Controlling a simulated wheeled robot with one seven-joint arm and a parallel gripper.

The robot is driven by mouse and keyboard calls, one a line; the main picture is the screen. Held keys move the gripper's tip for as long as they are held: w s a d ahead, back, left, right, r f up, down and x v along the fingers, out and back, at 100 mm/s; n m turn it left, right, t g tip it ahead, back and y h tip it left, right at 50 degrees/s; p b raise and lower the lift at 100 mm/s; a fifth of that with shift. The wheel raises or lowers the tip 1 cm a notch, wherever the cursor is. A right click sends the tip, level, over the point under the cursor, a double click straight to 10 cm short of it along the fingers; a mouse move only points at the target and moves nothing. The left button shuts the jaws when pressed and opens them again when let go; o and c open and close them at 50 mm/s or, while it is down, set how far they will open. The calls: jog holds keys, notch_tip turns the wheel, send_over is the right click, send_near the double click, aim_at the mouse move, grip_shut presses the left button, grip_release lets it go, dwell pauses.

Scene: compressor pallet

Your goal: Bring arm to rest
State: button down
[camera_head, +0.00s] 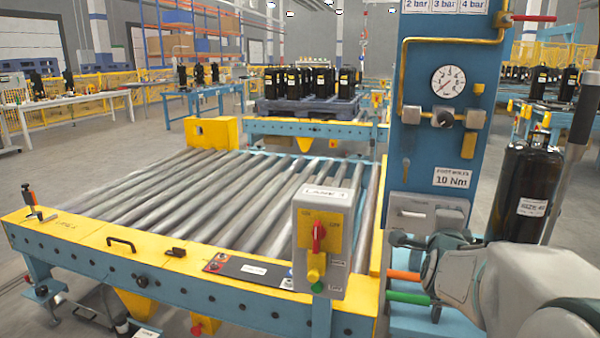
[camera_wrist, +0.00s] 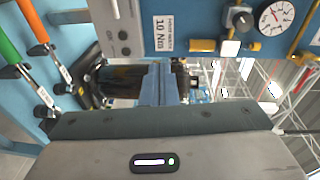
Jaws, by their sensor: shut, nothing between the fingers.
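My arm (camera_head: 475,280) reaches in from the lower right in the head view, folded in front of the blue column (camera_head: 440,120). I cannot make out the fingers there. In the wrist view my gripper (camera_wrist: 158,85) is shut and empty, its fingers together at the middle. They point past the blue column (camera_wrist: 130,18), which shows sideways with its 10 Nm label. A dark cylinder lies beyond the fingers, partly hidden by them.
A roller conveyor (camera_head: 230,190) with yellow edges fills the left and middle. A switch box (camera_head: 322,240) stands at its front corner. A black compressor (camera_head: 525,190) stands right of the column.

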jog(key=s+a+r+n+g+y+p, duration=0.3)
jog(key=a+r+n+p, duration=0.1)
jog(key=a+n+p, duration=0.3)
jog(key=s+a+r+n+g+y+p, duration=0.1)
jog(key=s+a+r+n+g+p, duration=0.1)
jog(key=s+n+p, duration=0.3)
jog(key=s+a+r+n+g+y+p, duration=0.1)
jog(key=s+a+r+n+g+p, duration=0.2)
jog(key=s+p, duration=0.6)
jog(key=s+a+r+n+g+y+p, duration=0.1)
jog(key=s+a+r+n+g+p, duration=0.2)
jog(key=s+r+n+g+p, duration=0.1)
jog(key=s+n+g+p, duration=0.1)
jog(key=s+n+p, duration=0.1)
jog(key=s+p, duration=0.1)
jog(key=shift+s+n, duration=0.4)
jog(key=shift+a+r, duration=0.1)
